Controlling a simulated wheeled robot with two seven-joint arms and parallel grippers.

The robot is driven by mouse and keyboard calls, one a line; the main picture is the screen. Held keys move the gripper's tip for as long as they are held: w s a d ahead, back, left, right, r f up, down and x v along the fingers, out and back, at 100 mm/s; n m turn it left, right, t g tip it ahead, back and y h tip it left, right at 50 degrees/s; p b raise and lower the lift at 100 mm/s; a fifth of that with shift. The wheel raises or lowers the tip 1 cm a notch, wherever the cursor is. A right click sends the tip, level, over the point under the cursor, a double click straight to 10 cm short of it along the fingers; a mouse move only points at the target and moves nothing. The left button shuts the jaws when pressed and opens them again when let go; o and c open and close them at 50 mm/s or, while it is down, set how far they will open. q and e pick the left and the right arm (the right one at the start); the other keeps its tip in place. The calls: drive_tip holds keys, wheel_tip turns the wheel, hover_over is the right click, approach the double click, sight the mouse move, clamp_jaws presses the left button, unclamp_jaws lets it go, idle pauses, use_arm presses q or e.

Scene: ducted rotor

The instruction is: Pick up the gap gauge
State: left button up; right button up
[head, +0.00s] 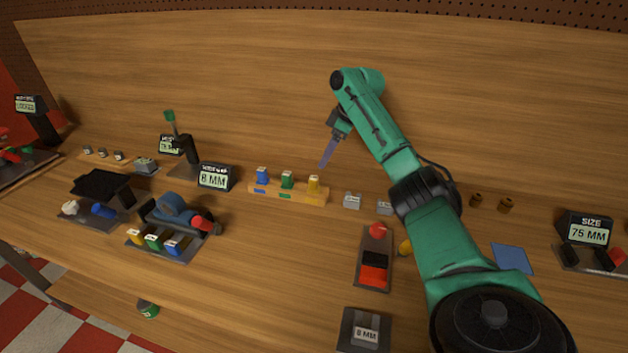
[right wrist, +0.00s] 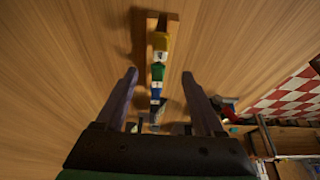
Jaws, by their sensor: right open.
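A wooden rack (head: 290,197) on the bench holds a blue block (head: 262,175), a green block (head: 287,179) and a yellow block (head: 313,184), each with a pale label. I cannot tell for sure which thing is the gap gauge; these blocks may be gauges. My right gripper (head: 326,155) hangs above the rack, tilted down, open and empty. In the right wrist view its two fingers (right wrist: 160,75) stand apart, with the yellow block (right wrist: 160,42), green block (right wrist: 158,72) and blue block (right wrist: 155,103) in a row beyond and between them. My left gripper is not in view.
An 8 MM display (head: 214,177) stands left of the rack. Small grey blocks (head: 352,201) sit to its right. A dark tray with a red part (head: 374,273) and an 8 MM plate (head: 365,333) lie nearer. A blue machine (head: 175,212) stands left. Bare bench lies in front of the rack.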

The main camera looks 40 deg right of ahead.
sight(315, 178)
drive_tip(key=x, duration=0.4)
drive_tip(key=shift+a+p, duration=0.1)
drive_tip(key=shift+p, duration=0.3)
drive_tip(key=p+x, duration=0.2)
drive_tip(key=x, duration=0.4)
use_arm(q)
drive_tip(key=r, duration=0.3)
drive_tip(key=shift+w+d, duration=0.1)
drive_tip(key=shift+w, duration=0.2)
use_arm(e)
drive_tip(key=shift+w+f, duration=0.1)
drive_tip(key=shift+f, duration=0.35)
drive_tip(key=c, duration=0.9)
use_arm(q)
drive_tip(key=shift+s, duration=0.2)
use_arm(e)
clamp_jaws()
